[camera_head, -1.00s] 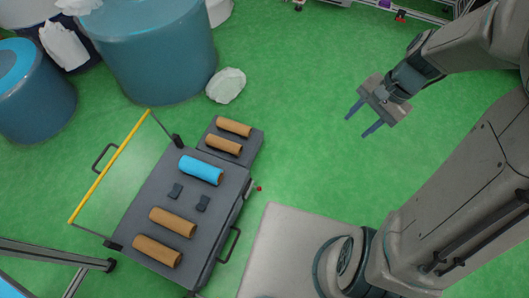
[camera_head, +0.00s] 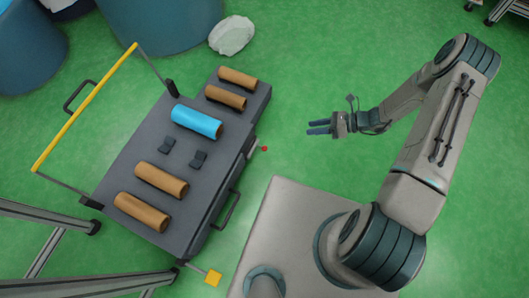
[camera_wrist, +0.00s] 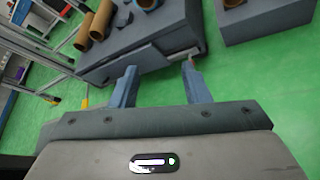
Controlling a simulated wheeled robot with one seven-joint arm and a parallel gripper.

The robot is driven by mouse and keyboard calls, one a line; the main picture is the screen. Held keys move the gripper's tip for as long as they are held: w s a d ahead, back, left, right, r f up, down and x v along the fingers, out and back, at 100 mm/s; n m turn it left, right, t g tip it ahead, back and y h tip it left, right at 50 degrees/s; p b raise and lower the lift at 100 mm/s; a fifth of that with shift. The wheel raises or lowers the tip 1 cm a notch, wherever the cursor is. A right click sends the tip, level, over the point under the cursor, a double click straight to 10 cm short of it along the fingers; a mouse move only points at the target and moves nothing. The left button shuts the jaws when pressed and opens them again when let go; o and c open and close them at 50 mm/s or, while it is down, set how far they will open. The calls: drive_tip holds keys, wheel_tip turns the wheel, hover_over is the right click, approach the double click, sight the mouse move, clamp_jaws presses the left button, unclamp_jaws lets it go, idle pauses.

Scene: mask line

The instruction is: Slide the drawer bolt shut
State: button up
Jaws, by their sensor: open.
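A grey cart (camera_head: 130,185) stands at the left with a drawer handle (camera_head: 226,210) on its right side. The drawer bolt (camera_head: 263,149) is a small pin with a red end, sticking out from the cart's right side near the upper corner. In the wrist view a pale bolt housing (camera_wrist: 182,54) shows on the cart side, just ahead of the fingers. My gripper (camera_head: 310,127) is open and empty, right of the bolt and apart from it, pointing left toward the cart. In the wrist view my gripper (camera_wrist: 158,68) has the cart side beyond its fingertips.
A blue roll (camera_head: 197,121) and several brown rolls (camera_head: 162,180) lie on the cart and on the grey block (camera_head: 262,95) beside it. A yellow bar (camera_head: 85,105) edges the far side. A white bag (camera_head: 231,36) lies behind. Green floor is clear around my gripper.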

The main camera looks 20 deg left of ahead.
sight(264, 148)
drive_tip(key=s+a+f+m+t+y+b, duration=0.1)
drive_tip(key=s+a+f+m+b, duration=0.2)
drive_tip(key=f, duration=0.6)
drive_tip(key=s+a+f+m+t+y+b, duration=0.1)
drive_tip(key=f+m+t+y+b, duration=0.3)
drive_tip(key=f, duration=0.6)
drive_tip(key=a+f+b, duration=0.1)
drive_tip(key=a, duration=0.3)
drive_tip(key=a+g+h, duration=0.1)
drive_tip(key=a, duration=0.3)
drive_tip(key=a+f+g+h+b, duration=0.1)
drive_tip(key=a, duration=0.4)
drive_tip(key=shift+s+f+m+b, duration=0.3)
drive_tip(key=shift+b, duration=0.05)
